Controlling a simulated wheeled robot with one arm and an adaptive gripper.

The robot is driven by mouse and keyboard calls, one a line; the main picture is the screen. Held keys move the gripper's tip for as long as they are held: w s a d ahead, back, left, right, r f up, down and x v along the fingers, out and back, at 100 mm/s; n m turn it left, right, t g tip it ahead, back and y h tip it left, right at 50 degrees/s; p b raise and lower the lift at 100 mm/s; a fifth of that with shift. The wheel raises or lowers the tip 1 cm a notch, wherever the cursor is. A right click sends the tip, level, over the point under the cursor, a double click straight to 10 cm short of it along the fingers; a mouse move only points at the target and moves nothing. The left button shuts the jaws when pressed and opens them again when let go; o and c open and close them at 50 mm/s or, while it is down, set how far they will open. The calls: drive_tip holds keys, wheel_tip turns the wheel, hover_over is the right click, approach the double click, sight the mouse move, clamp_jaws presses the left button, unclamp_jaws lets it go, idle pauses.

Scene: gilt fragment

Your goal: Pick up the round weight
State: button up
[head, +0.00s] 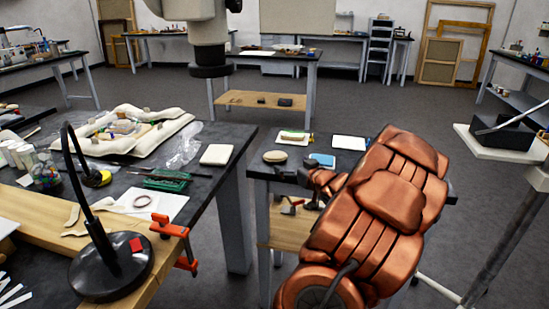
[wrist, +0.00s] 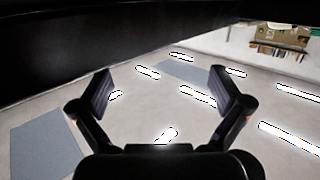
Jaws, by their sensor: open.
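My gripper (wrist: 160,88) shows in the wrist view with its two dark fingers spread wide and nothing between them. It faces the ceiling lights, away from the tables. My gripper's fingers do not show in the head view. A small round beige object (head: 275,156) lies on the dark right-hand table (head: 262,172) in the head view. It may be the round weight, but I cannot tell for sure. It is apart from my gripper.
The left table holds a black lamp (head: 112,268), a green tray (head: 167,180), a cream cushion (head: 125,146) and an orange clamp (head: 172,228). Grey floor (head: 345,105) is open behind.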

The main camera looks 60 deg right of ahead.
sight(279, 157)
drive_tip(key=shift+x, duration=4.85)
drive_tip(key=shift+s+d+f, duration=0.15)
drive_tip(key=shift+c, duration=0.3)
drive_tip(key=c, duration=1.2)
drive_tip(key=shift+c, duration=0.3)
drive_tip(key=shift+p, duration=0.35)
